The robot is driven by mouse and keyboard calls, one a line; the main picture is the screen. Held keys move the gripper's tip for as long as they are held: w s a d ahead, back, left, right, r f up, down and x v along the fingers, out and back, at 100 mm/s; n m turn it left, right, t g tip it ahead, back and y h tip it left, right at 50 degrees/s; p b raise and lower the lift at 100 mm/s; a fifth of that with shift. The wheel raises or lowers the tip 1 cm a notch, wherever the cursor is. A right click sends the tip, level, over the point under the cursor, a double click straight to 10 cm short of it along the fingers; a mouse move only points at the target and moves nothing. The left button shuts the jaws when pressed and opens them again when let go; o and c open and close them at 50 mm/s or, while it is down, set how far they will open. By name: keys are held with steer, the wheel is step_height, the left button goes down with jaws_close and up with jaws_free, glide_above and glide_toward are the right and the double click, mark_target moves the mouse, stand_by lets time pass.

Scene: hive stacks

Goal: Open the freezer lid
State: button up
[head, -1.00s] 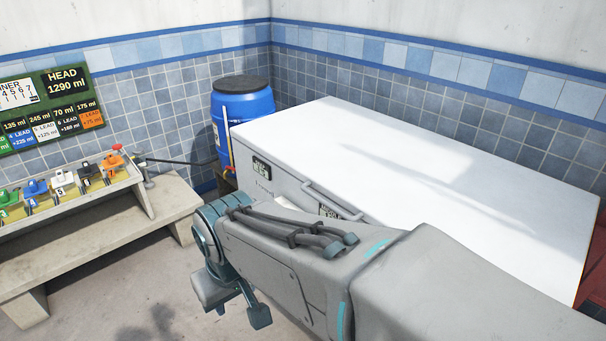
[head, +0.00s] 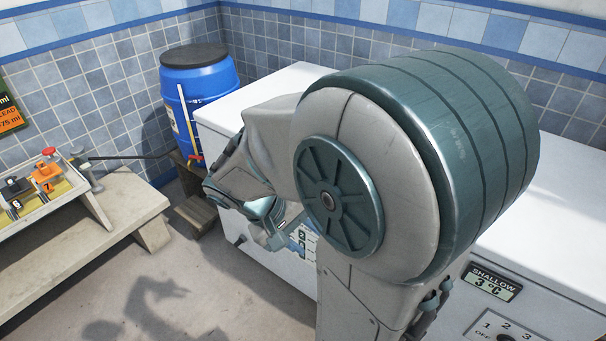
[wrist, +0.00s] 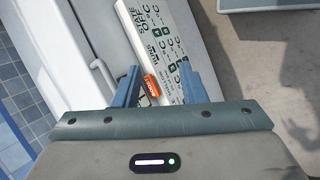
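The white freezer lid (head: 565,175) lies flat and closed in the head view; my arm hides its middle and its handle there. In the wrist view the pale bar handle (wrist: 103,76) runs along the freezer front, left of my fingers. My gripper (wrist: 162,80) is open, with two blue fingers apart and nothing held between them. It faces the freezer front beside the handle, not around it. In the head view my gripper (head: 272,225) is low at the freezer's front, partly hidden by my arm.
A "SHALLOW" display (head: 491,285) and dial (head: 505,337) sit at right. A blue barrel (head: 200,95) and bench (head: 130,200) stand left. Floor (head: 190,270) before the freezer is clear.

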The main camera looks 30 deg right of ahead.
steer(key=w+d+f+n+t+h+b, duration=0.2)
steer(key=w+d+f+h+b, duration=0.3)
steer(key=w+h, duration=0.5)
steer(key=shift+y, duration=0.3)
steer(key=d+f, duration=0.1)
steer(key=d, duration=0.3)
steer(key=d+f+p, duration=0.1)
steer(key=d, duration=0.4)
steer(key=d+f, duration=0.1)
steer(key=d, duration=0.3)
steer(key=shift+w+d, duration=0.25)
steer(key=shift+w, duration=0.05)
steer(key=shift+c, duration=0.4)
jaws_close()
